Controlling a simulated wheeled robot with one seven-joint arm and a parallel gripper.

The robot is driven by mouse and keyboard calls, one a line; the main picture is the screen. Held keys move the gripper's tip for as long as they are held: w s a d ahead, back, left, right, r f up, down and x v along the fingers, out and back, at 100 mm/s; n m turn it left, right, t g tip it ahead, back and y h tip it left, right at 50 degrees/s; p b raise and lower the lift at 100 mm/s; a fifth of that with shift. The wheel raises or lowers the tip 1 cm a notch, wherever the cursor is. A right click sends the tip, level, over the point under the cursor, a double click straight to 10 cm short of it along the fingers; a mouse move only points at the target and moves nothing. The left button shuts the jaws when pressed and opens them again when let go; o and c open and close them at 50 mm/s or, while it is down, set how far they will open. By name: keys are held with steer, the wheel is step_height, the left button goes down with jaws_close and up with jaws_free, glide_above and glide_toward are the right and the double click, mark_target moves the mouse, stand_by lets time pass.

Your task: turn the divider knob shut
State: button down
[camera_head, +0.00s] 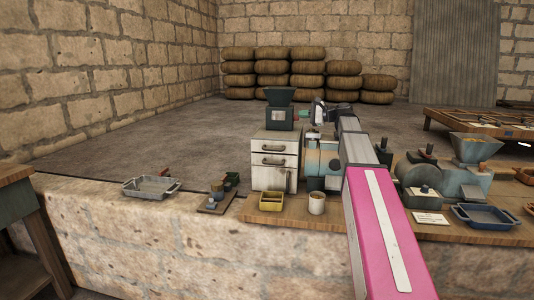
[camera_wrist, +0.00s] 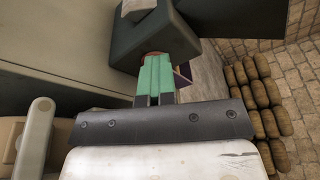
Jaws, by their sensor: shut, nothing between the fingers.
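My gripper (camera_head: 304,114) is beside the right side of a dark grey hopper unit (camera_head: 279,117) that stands on a white drawer cabinet (camera_head: 275,160). In the wrist view the gripper's green fingers (camera_wrist: 155,60) are shut together and empty. Their tips are at the face of the dark unit (camera_wrist: 135,50). A small reddish rim (camera_wrist: 153,53) shows just behind the tips; it may be the divider knob, but the fingers hide most of it. I cannot tell if the tips touch it, nor how the knob is turned.
A blue-grey machine (camera_head: 322,158) stands right of the cabinet, under my arm. A yellow tray (camera_head: 271,207) and a white cup (camera_head: 317,208) stand in front. A metal tray (camera_head: 150,195) lies at left on the ledge. Sacks (camera_head: 308,67) are stacked behind.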

steer(key=shift+s+a+f, duration=0.25)
steer(key=shift+a+f, duration=0.05)
steer(key=shift+f, duration=0.15)
steer(key=shift+s+a+f, duration=0.2)
steer(key=shift+a+f, duration=0.05)
steer(key=shift+f, duration=0.3)
steer(key=shift+s, duration=0.15)
steer(key=shift+s+a, duration=0.1)
steer(key=shift+s, duration=0.1)
steer(key=shift+s+d+r, duration=0.1)
steer(key=shift+s+d, duration=0.05)
steer(key=shift+d, duration=0.85)
steer(key=shift+s+d+r, duration=0.1)
steer(key=shift+s+d, duration=0.1)
steer(key=shift+d, duration=0.85)
steer(key=shift+s+d, duration=0.15)
steer(key=shift+d, duration=0.85)
steer(key=shift+w+d+r, duration=0.6)
steer(key=shift+w+r, duration=0.15)
steer(key=shift+r, duration=0.15)
steer(key=w+a, duration=0.1)
steer(key=a, duration=0.5)
steer(key=shift+a, duration=0.25)
